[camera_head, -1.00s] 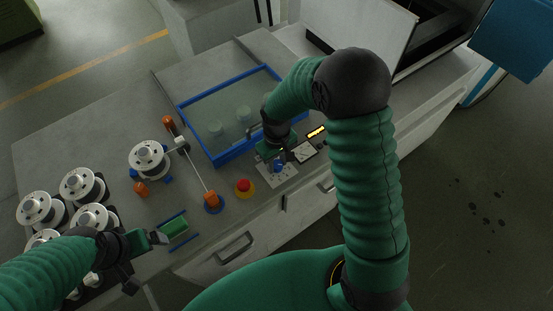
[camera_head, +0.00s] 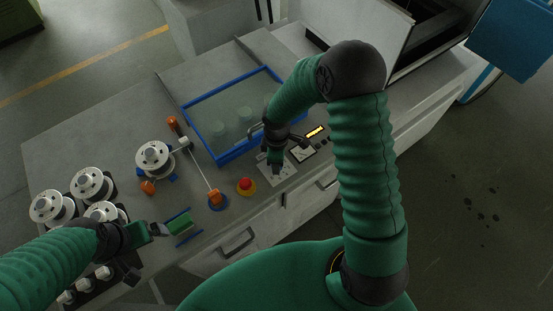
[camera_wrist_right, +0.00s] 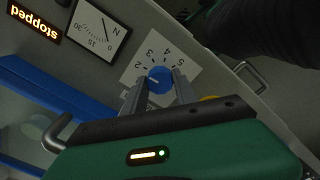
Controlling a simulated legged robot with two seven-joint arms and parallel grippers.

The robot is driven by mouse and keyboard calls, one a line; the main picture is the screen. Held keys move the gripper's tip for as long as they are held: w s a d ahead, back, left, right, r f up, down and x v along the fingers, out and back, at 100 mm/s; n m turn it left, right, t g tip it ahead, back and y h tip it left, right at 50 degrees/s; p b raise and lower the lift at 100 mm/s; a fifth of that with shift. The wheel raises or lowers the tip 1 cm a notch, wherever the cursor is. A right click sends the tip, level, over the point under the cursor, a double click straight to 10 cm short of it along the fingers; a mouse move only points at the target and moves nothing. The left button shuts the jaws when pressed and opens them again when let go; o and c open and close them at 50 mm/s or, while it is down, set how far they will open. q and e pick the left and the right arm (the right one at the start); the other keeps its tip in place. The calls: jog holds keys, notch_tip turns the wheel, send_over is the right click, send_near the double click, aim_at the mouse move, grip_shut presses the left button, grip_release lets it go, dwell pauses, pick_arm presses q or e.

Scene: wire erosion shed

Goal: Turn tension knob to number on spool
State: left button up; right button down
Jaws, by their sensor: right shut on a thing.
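The blue tension knob (camera_wrist_right: 160,77) sits on a white numbered dial plate (camera_wrist_right: 186,62) in the right wrist view. Its pale mark points left, toward the low numbers; the exact number is unclear. My right gripper (camera_wrist_right: 158,86) is shut on the knob, one finger on each side; in the head view the gripper (camera_head: 275,166) hides it. A white spool (camera_head: 154,154) is mounted on the bench with wire running from it; no number is legible. My left gripper (camera_head: 161,230) is beside a green block (camera_head: 181,223); its opening is unclear.
An amber display reading "stopped" (camera_wrist_right: 34,22) and a meter (camera_wrist_right: 97,32) lie near the dial. A red button (camera_head: 246,185) is left of the dial. A blue-framed tank (camera_head: 222,161) stands behind. Several more spools (camera_head: 89,183) stand at left.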

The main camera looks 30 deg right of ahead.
jog(key=shift+w+r+n, duration=0.1)
jog(key=shift+w+n, duration=0.15)
jog(key=shift+n, duration=0.35)
jog(key=c, duration=1.2)
grip_release()
jog(key=shift+c, duration=0.2)
jog(key=shift+o, duration=1.4)
jog(key=shift+s, duration=0.1)
notch_tip(320, 180, up, 17)
jog(key=shift+f, duration=0.2)
jog(key=shift+b, duration=0.3)
